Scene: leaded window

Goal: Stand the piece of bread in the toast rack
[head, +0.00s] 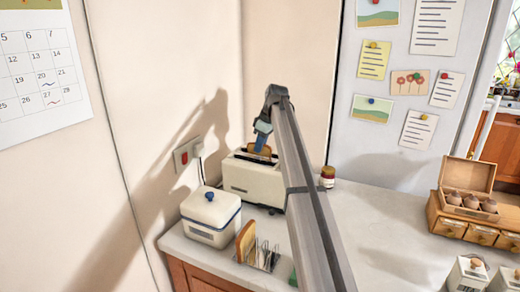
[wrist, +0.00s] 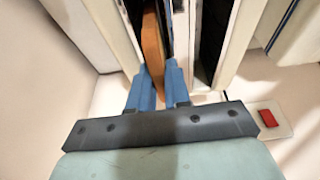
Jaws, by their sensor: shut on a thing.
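A piece of bread (head: 261,149) stands in a slot of the cream toaster (head: 250,182), its browned top edge above the slot. My gripper (head: 263,138) points down over the toaster, its blue fingers shut on this bread. In the wrist view the bread (wrist: 153,45) shows edge-on between the fingertips (wrist: 158,82), inside one slot; the other slot beside it looks dark and empty. The wire toast rack (head: 266,259) stands on the counter in front of the toaster. Another slice (head: 245,241) stands upright at its left end; the other visible gaps look empty.
A white lidded box (head: 211,216) with a blue knob stands left of the toaster. A small jar (head: 327,177) is to its right. My arm crosses the counter and hides part of it. A wooden box (head: 466,200) and white canisters (head: 467,273) stand farther right; the counter between is clear.

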